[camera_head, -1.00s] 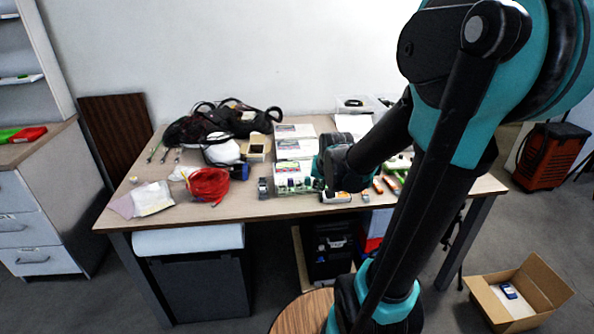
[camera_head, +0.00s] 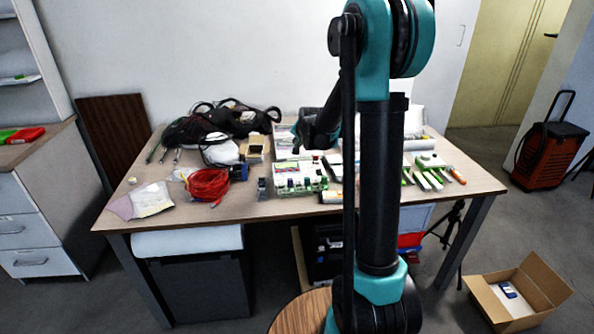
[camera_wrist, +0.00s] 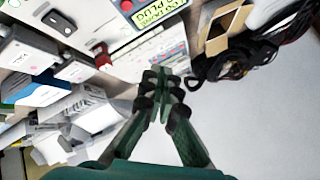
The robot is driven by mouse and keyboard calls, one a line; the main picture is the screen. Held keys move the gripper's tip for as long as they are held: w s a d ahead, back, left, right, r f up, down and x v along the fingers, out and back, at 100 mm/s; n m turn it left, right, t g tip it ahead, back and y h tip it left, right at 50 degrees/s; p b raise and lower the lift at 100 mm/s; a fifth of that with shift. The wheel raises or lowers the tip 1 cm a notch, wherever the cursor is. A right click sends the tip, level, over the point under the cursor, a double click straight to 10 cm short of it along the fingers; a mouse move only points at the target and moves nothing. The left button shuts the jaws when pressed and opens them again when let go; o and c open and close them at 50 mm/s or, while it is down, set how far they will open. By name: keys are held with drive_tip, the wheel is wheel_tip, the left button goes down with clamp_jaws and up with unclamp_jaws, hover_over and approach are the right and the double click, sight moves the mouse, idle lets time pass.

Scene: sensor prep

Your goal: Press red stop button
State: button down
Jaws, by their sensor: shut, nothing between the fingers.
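In the head view my arm reaches over the back middle of the table, and the red button cannot be made out there.
The table (camera_head: 270,207) holds a white device with green terminals (camera_head: 298,180), a red cable coil (camera_head: 208,184), a black bag (camera_head: 215,122) and white-green modules (camera_head: 430,170). In the wrist view, dark cables (camera_wrist: 235,65) lie at right and white modules (camera_wrist: 90,110) at left.

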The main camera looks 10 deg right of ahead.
sight(297, 169)
drive_tip(key=shift+f, duration=4.4)
drive_tip(key=shift+f, duration=0.15)
drive_tip(key=shift+f, duration=0.25)
drive_tip(key=shift+f, duration=0.4)
drive_tip(key=shift+r, duration=0.8)
